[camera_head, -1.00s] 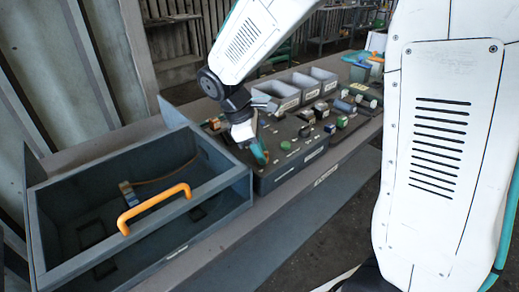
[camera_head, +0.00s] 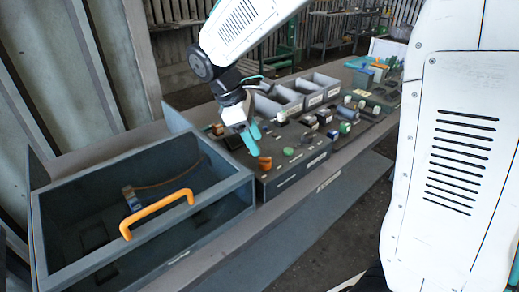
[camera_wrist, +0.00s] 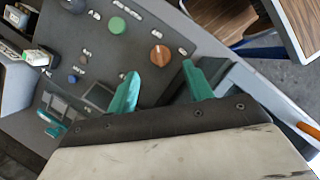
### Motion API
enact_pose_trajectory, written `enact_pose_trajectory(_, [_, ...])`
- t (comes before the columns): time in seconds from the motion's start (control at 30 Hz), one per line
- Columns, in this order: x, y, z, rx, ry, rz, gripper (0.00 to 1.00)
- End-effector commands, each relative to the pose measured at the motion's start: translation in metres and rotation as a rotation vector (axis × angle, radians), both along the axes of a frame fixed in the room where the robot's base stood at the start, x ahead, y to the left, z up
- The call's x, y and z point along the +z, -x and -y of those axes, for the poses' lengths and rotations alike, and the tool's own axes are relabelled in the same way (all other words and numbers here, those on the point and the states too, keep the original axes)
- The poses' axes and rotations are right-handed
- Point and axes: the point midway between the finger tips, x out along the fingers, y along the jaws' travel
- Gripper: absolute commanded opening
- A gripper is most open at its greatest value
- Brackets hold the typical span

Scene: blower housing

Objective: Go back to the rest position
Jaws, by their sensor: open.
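My gripper (camera_head: 250,136) is open, with teal fingers, above the left end of the dark control panel (camera_head: 290,184). In the wrist view my gripper (camera_wrist: 160,88) has its two fingers spread apart with nothing between them. An orange-brown round knob (camera_wrist: 161,55) stands on the panel just beyond the fingertips. The same knob (camera_head: 264,162) shows beside the fingers in the head view. A green round button (camera_wrist: 117,25) lies further to the left in the wrist view.
A grey open housing (camera_head: 60,190) with an orange handle (camera_head: 157,212) stands left of the panel. Grey bins (camera_head: 280,101) stand behind the panel. Several small parts sit on the panel. The bench front strip (camera_head: 225,240) is clear.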

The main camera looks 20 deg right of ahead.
Motion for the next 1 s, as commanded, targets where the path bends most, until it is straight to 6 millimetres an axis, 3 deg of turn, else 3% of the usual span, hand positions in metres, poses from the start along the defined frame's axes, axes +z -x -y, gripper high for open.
enact_pose_trajectory(0.2, [0.016,-0.003,-0.006,0.000,0.000,0.000,0.51])
enact_pose_trajectory(0.77, [0.016,-0.003,-0.007,-0.055,0.005,0.019,0.51])
enact_pose_trajectory(0.87, [0.004,0.016,-0.008,-0.183,0.005,0.030,0.51])
enact_pose_trajectory(1.0, [0.012,0.056,0.002,-0.387,-0.023,0.088,0.51])
